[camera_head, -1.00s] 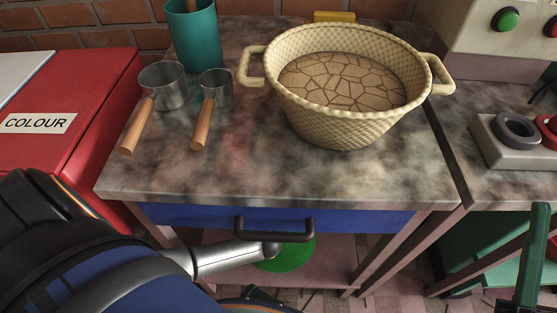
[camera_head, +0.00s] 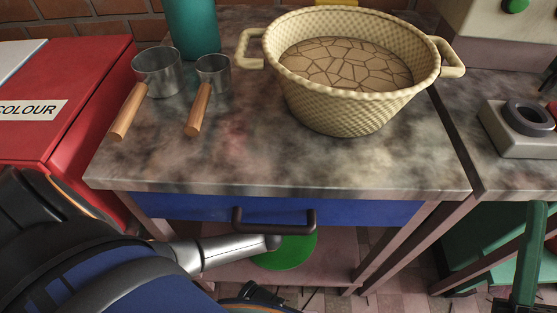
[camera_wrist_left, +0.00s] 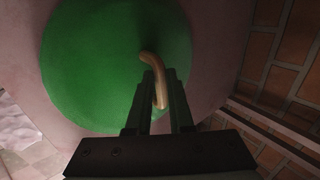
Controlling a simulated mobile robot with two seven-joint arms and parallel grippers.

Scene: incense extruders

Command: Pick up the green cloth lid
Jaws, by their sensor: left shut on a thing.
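The green cloth lid (camera_head: 290,250) is a round green disc below the table's drawer in the head view, partly hidden by the drawer front, its handle and my left arm. It fills much of the left wrist view (camera_wrist_left: 105,60), with a small curved tan handle (camera_wrist_left: 149,59) on it. My left gripper (camera_wrist_left: 160,76) is shut on this handle, with the fingers on either side of it. The left fingers are hidden in the head view. I cannot tell whether the lid rests on the pinkish lower shelf (camera_head: 335,268) or is off it.
A blue drawer with a dark handle (camera_head: 274,227) overhangs the lid, close to my left arm. The stone tabletop (camera_head: 250,165) holds a woven basket (camera_head: 350,107), two wooden-handled metal cups and a teal container. A red box (camera_head: 70,70) stands left.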

